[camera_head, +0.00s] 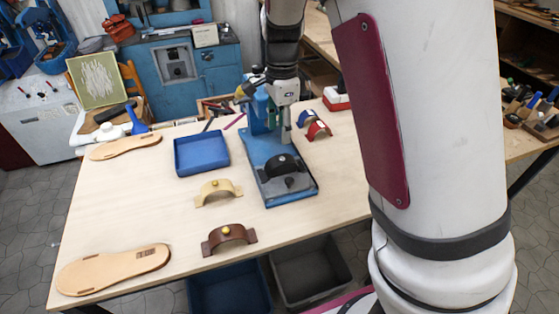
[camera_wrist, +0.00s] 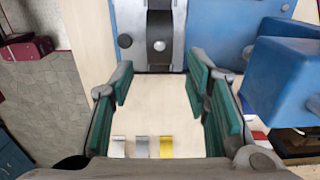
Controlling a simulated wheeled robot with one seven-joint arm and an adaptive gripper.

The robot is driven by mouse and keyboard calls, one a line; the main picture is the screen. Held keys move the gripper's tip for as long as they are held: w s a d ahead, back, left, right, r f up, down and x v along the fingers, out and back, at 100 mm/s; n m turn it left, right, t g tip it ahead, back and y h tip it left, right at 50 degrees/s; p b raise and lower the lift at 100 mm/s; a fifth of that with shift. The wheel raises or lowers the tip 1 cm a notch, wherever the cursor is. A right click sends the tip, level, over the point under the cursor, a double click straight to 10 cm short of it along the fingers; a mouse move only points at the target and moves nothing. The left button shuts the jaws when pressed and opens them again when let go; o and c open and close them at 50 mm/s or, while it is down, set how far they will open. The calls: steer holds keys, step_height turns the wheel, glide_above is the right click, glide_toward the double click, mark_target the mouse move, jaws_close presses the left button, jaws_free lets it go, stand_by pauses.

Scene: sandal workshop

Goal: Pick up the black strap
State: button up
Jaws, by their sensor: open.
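The black strap (camera_head: 283,163) is arched and sits on the blue base plate of the press (camera_head: 305,191) on the workbench in the head view. My gripper (camera_wrist: 158,88) is open and empty in the wrist view, with green pads on both sides and pale bench top between them.
A tan strap (camera_head: 219,191) and a brown strap (camera_head: 229,238) stand left of the press. A blue tray (camera_head: 202,153) is further back. Red and blue straps (camera_head: 313,125) are to the right. Sandal soles (camera_head: 112,269) lie at left. A blue block (camera_wrist: 285,80) is close beside my gripper.

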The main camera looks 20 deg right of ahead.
mark_target(281, 158)
step_height(281, 158, down, 12)
steer(key=shift+r, duration=0.2)
stand_by(0.4)
steer(key=c, duration=0.7)
